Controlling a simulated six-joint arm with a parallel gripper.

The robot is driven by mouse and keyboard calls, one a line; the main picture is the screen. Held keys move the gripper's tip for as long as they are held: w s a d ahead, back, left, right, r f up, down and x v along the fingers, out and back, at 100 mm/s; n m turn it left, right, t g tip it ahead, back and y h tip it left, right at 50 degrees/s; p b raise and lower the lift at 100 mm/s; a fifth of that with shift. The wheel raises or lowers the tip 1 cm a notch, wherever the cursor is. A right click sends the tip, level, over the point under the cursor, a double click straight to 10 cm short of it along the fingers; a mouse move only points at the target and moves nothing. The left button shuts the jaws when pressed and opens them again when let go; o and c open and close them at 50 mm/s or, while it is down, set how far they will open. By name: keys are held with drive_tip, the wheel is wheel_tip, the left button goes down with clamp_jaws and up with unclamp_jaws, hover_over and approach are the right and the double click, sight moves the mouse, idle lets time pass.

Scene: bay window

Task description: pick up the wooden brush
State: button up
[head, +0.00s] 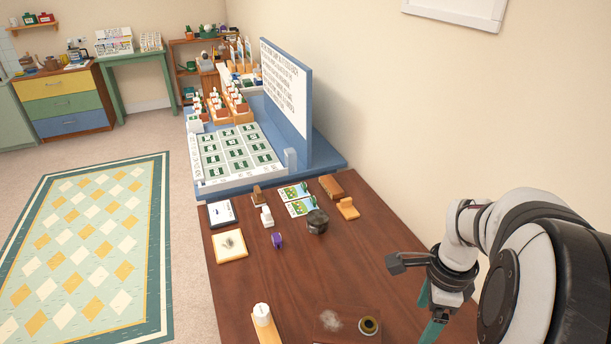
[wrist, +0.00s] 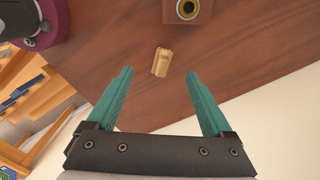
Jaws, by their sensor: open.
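My gripper shows at the lower right of the head view (head: 436,322) and fills the bottom of the wrist view (wrist: 160,88). Its two teal fingers are wide apart with nothing between them. In the wrist view, a small light-tan wooden piece (wrist: 161,62) lies on the table, just beyond the fingertips and near the middle. It may be the wooden brush, but no bristles can be made out. I cannot pick it out in the head view.
A wooden board with a dark, gold-rimmed round piece (head: 369,325) stands near the front of the brown table (head: 340,262); the round piece shows in the wrist view (wrist: 187,9). A dark pot (head: 317,222) and purple spool (head: 277,241) stand farther back. Mid-table is clear.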

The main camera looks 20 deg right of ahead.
drive_tip(key=shift+m, duration=0.9)
drive_tip(key=d+f, duration=0.1)
drive_tip(key=f, duration=0.4)
drive_tip(key=d+f, duration=0.1)
drive_tip(key=f, duration=0.5)
drive_tip(key=s+d+f, duration=0.1)
drive_tip(key=f, duration=0.5)
drive_tip(key=shift+s+d, duration=0.1)
clamp_jaws()
drive_tip(key=shift+r, duration=0.55)
wheel_tip(320, 180, up, 3)
drive_tip(key=shift+f, duration=0.1)
drive_tip(key=s+d+r, duration=0.1)
drive_tip(key=s+r, duration=0.6)
drive_tip(key=s, duration=0.4)
drive_tip(key=shift+s+d, duration=0.15)
drive_tip(key=shift+s, duration=0.15)
